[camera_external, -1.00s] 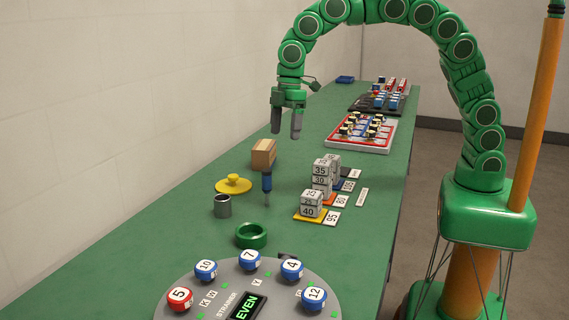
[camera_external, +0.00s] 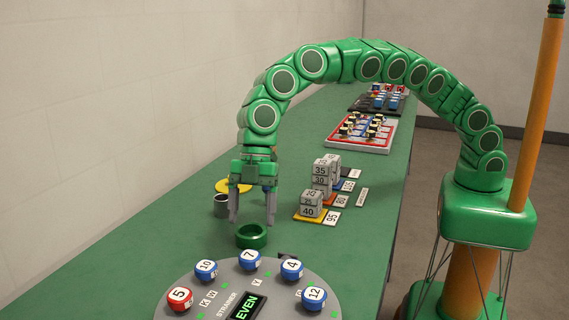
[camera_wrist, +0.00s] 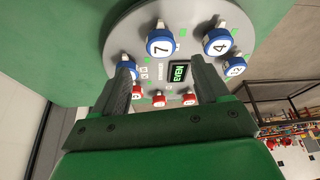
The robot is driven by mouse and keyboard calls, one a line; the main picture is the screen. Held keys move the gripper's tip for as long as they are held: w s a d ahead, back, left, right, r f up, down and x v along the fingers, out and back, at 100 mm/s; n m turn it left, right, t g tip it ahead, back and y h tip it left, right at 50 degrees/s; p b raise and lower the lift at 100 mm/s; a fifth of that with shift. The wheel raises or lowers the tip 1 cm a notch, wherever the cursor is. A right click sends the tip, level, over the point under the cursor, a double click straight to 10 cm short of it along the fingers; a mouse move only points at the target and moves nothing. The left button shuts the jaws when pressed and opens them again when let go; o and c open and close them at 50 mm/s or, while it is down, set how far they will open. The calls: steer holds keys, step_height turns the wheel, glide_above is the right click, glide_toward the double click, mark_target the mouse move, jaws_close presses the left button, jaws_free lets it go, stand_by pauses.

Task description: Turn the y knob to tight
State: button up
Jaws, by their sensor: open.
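A round grey panel (camera_external: 185,285) with numbered ball knobs is at the front of the bench. A small letter Y is printed just inside the blue 7 knob (camera_external: 250,260); the wrist view shows this knob too (camera_wrist: 160,41), but the letter is too small to read there. The 7 knob seems to be the y knob. No "tight" mark is legible. A display (camera_external: 245,307) reads EVEN. My gripper (camera_external: 252,222) is open and empty, pointing down above the bench behind the panel. In the wrist view its fingers (camera_wrist: 162,62) frame part of the panel, touching no knob.
A dark green ring (camera_external: 251,238) is just below my gripper. The blue 10 (camera_external: 206,270) and 4 (camera_external: 292,270) knobs flank the 7.

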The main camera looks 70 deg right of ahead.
mark_target(250, 255)
steer(key=shift+x, duration=4.05)
steer(key=shift+s+a, duration=0.15)
steer(key=c, duration=1)
steer(key=shift+c, duration=0.2)
